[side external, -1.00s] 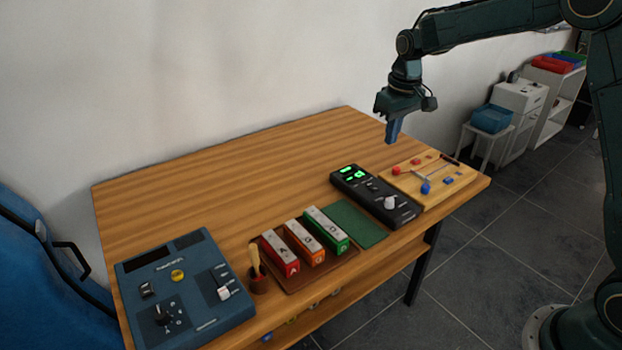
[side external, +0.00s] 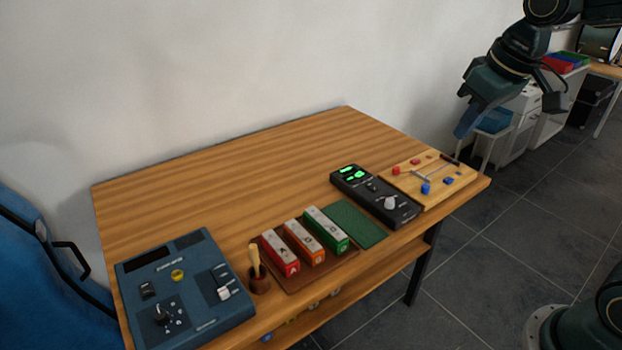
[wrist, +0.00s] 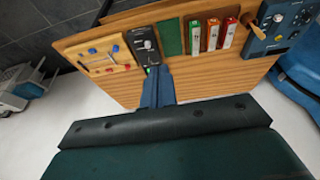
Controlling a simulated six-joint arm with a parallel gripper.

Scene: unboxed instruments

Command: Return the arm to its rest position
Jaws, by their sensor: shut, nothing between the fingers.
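My gripper (side external: 465,128) is shut and empty in the side view. It hangs in the air beyond the right end of the wooden table (side external: 200,195), clear of everything on it. In the wrist view my gripper (wrist: 158,75) shows its blue fingers together, with the table top (wrist: 210,75) farther off behind them.
On the table stand a blue control box (side external: 185,290), a wooden-handled tool in a holder (side external: 257,275), red, orange and green blocks (side external: 304,242) on a brown tray, a green mat (side external: 355,223), a black device (side external: 375,195) with lit displays, and a wooden board (side external: 435,180) with coloured pegs.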

